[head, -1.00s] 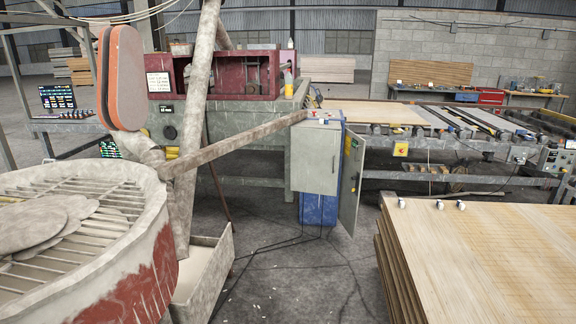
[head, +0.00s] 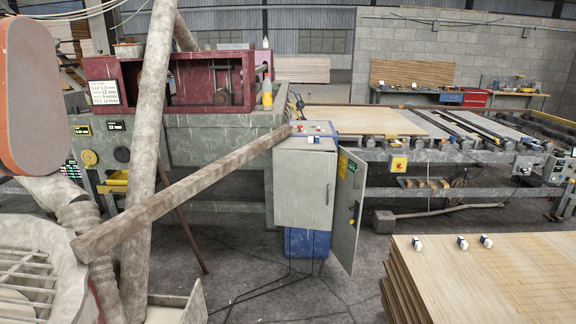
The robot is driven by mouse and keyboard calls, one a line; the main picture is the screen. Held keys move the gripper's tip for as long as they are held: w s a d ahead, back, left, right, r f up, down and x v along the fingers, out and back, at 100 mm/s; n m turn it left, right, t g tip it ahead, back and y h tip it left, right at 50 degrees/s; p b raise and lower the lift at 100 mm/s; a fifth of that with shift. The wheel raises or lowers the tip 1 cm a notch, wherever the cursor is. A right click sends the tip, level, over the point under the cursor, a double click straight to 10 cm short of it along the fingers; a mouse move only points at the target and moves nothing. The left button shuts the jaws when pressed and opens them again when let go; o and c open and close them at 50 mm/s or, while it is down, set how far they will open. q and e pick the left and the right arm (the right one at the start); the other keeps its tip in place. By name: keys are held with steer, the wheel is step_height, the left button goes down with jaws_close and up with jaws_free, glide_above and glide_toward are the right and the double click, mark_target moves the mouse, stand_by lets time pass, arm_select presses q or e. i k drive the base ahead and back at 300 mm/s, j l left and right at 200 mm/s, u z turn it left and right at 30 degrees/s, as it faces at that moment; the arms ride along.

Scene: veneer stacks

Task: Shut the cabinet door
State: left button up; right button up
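The grey cabinet (head: 302,190) stands in the middle of the head view on a blue base (head: 306,243). Its door (head: 347,211) on the right side stands open, swung out and seen at a steep angle, with a yellow label near its top edge. A dark handle or latch shows on the door. Red and other small controls sit on the cabinet's top. Neither of my grippers is in view.
A veneer stack (head: 490,275) fills the lower right. A long beam (head: 180,195) slants up to the cabinet from the left. A round vessel (head: 45,240) stands lower left. A roller conveyor runs behind the cabinet. Open floor with cables lies before it.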

mark_target(351, 170)
steer(key=i+z, duration=0.35)
steer(key=i, duration=0.3)
steer(key=i+j+z, duration=0.2)
steer(key=i+z, duration=0.15)
steer(key=i, duration=0.35)
steer(key=i+j, duration=0.15)
steer(key=i, duration=0.3)
steer(key=z, duration=0.05)
